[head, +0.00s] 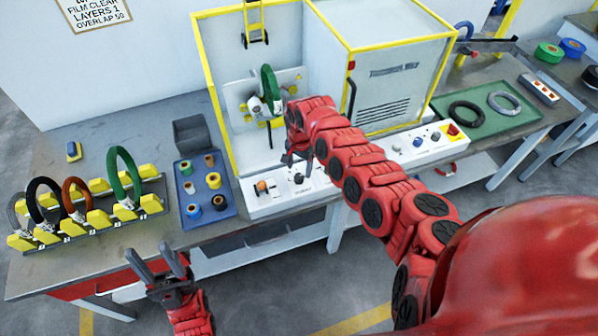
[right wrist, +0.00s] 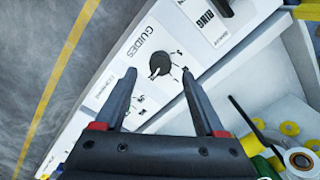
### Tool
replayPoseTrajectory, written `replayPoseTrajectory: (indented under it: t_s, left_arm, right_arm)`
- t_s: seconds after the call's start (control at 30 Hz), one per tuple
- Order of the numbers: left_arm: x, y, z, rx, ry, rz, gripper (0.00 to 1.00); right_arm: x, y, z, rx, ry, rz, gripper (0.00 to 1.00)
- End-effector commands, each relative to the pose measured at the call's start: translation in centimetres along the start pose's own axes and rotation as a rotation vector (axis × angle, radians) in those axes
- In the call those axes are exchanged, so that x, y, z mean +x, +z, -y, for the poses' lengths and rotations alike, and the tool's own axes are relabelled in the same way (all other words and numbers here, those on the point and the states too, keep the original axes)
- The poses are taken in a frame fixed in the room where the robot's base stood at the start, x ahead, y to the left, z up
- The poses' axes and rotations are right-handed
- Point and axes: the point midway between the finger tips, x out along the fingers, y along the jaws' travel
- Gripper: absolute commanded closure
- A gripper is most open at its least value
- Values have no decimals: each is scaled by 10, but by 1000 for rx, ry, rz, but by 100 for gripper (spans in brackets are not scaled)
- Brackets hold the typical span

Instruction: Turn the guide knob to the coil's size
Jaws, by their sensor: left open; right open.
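The guide knob (right wrist: 160,65) is a round black knob with a white pointer mark, on a white panel lettered GUIDES, in the right wrist view. In the head view the knob (head: 298,179) is on the white front panel (head: 262,205). My right gripper (right wrist: 158,73) is open; in the picture the knob lies between its fingertips, with no visible contact. In the head view this gripper (head: 296,165) is above the panel. A green coil (head: 269,88) hangs upright inside the yellow-framed machine. My left gripper (head: 151,255) is open and empty near the table's front edge.
A rack (head: 148,208) holds several upright coils at the left. A blue tray (head: 222,209) with small spools stands between the rack and panel. A green tray (head: 510,124) at the right holds two flat coils. A second white panel (head: 400,150) has more knobs.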

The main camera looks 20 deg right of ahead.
Motion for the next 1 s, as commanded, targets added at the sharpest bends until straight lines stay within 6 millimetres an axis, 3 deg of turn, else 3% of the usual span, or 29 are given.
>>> replayPoseTrajectory:
  t_s: [0.13, 0.3, 0.7, 1.0]
  left_arm:
    - [-4, 1, 0, 0, 0, 0, 50]
    - [-7, 1, 0, 0, 0, 0, 50]
    - [-8, 1, 0, 0, 0, 0, 50]
    - [-8, 1, 0, 0, 0, 0, 50]
  right_arm:
    - [26, 2, 0, -2, 3, 0, 28]
    - [40, 0, 0, -1, 2, 0, 28]
    - [44, 0, 0, 0, -1, -1, 28]
    - [44, 0, 0, 0, 0, 0, 82]
